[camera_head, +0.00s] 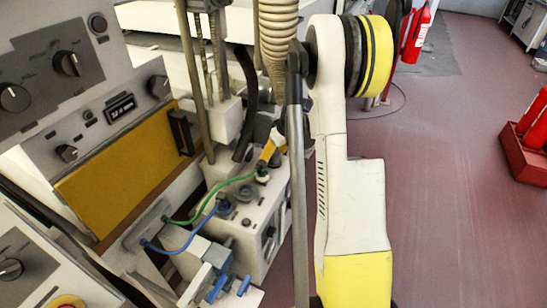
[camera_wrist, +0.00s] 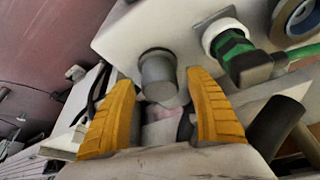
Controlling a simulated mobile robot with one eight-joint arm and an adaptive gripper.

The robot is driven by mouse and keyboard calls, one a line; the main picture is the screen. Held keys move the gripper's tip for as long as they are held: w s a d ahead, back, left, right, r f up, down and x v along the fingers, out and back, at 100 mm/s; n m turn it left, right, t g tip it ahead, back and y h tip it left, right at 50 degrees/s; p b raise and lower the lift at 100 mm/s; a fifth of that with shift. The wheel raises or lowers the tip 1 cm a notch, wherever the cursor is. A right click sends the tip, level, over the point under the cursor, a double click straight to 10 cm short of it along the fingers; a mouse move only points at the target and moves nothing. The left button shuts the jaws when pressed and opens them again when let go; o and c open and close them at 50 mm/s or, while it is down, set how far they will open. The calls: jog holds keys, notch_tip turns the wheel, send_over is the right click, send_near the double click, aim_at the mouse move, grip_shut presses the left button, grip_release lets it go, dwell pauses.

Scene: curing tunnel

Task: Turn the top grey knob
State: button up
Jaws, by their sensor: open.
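A short grey cylindrical knob (camera_wrist: 158,68) stands out from a white box (camera_wrist: 130,30) in the wrist view. My gripper (camera_wrist: 160,84) has two ridged orange fingers, spread apart on either side of the knob's near end. They are open, and I see a gap on both sides; how far the tips reach along the knob is unclear. In the head view, the white box (camera_head: 251,243) stands low at centre, with an orange finger of my gripper (camera_head: 267,150) just above its far end. My arm hides part of that area, and I cannot make out this knob there.
A green connector (camera_wrist: 235,55) sits close right of the knob. Green (camera_head: 215,193) and blue (camera_head: 180,245) cables run left from the box. A control panel (camera_head: 45,65) with dark knobs stands at left. Red extinguishers (camera_head: 530,125) stand far right; the floor between is clear.

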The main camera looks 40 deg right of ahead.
jog(key=c, duration=1.2)
jog(key=shift+m+h, duration=0.4)
jog(key=shift+m, duration=0.7)
jog(key=o, duration=1.2)
jog(key=shift+w, duration=0.1)
jog(key=v, duration=1.2)
